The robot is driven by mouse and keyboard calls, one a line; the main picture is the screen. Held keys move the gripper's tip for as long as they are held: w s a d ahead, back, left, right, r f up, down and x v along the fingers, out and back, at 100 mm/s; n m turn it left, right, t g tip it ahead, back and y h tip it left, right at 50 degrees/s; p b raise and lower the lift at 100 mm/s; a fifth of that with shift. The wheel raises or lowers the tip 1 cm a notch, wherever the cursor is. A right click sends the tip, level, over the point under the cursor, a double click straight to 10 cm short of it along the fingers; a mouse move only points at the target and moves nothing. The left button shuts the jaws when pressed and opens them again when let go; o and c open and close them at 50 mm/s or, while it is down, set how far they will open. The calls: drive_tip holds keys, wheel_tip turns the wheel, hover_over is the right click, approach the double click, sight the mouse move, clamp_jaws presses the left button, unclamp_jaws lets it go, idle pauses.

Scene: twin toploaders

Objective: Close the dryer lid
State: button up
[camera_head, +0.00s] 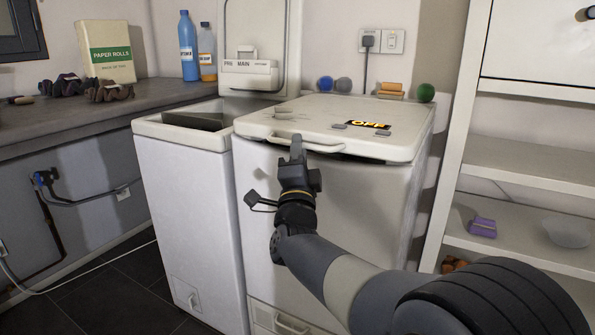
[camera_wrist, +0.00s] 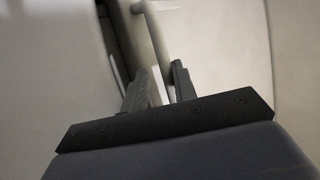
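Two white toploaders stand side by side. The right one, which I take for the dryer (camera_head: 330,215), has its lid (camera_head: 270,119) down flat or nearly so; I cannot tell whether it is fully seated.
The left toploader (camera_head: 190,215) has its lid (camera_head: 258,35) raised, with a "PRE MAIN" drawer inside. A counter (camera_head: 60,125) with a paper rolls box and bottles is at the left. An open shelf (camera_head: 520,240) is at the right. Small balls (camera_head: 425,92) sit behind the dryer.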

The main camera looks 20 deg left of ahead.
drive_tip(key=p+v, duration=0.1)
drive_tip(key=v, duration=0.9)
drive_tip(key=shift+r, duration=0.2)
drive_tip(key=shift+r, duration=0.1)
drive_tip(key=shift+b+x, duration=0.6)
drive_tip(key=shift+x, duration=4.6)
drive_tip(key=shift+f, duration=0.2)
